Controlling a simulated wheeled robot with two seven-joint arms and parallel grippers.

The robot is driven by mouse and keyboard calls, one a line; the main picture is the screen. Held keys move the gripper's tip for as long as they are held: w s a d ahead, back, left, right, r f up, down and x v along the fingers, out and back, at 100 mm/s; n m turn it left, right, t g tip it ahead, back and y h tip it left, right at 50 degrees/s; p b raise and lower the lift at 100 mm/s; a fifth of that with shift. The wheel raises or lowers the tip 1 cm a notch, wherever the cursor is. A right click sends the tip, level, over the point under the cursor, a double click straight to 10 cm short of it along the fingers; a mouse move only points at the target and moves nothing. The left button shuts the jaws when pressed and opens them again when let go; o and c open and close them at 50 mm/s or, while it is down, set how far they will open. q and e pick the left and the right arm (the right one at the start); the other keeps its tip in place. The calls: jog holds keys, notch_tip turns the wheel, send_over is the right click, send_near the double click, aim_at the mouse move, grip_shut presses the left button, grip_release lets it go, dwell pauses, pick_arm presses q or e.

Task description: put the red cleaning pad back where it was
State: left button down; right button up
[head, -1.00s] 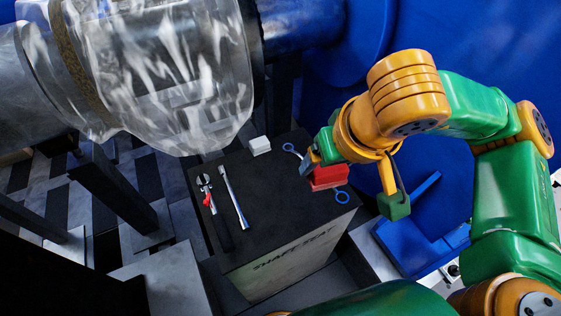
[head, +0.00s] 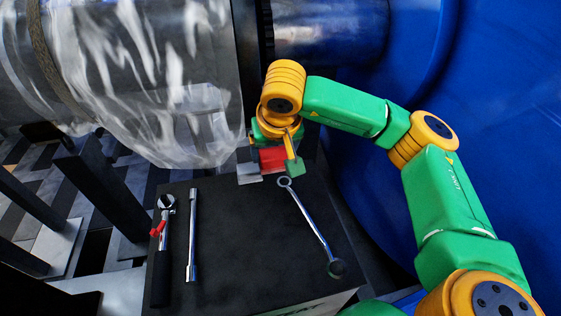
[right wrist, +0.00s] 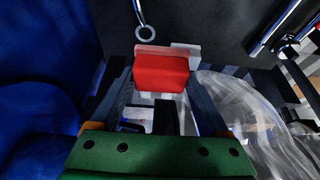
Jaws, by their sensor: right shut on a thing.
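The red cleaning pad (head: 272,158) is a small red block held in my right gripper (head: 270,147) at the far edge of the black table top. In the right wrist view the red pad (right wrist: 160,73) sits between the two fingers of the right gripper (right wrist: 160,84), with a paler strip along its far side. A small pale grey block (head: 249,173) stands close beside the pad, to its left in the head view. I cannot tell whether the pad touches the table or the block. My left gripper is not in view.
The black table top (head: 238,240) carries a ring-ended wrench (head: 311,222), a thin metal bar (head: 192,235) and a ratchet with a red part (head: 164,225). A large clear-wrapped cylinder (head: 130,70) overhangs the left back. The table's middle is clear.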

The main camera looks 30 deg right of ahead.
jog(key=w+d+f, duration=0.1)
jog(key=f, duration=0.1)
jog(key=w+d+f, duration=0.4)
jog(key=shift+w+f, duration=0.15)
jog(key=shift+f, duration=0.2)
jog(key=f, duration=0.3)
jog(key=shift+w+d, duration=0.2)
jog(key=shift+f, duration=0.35)
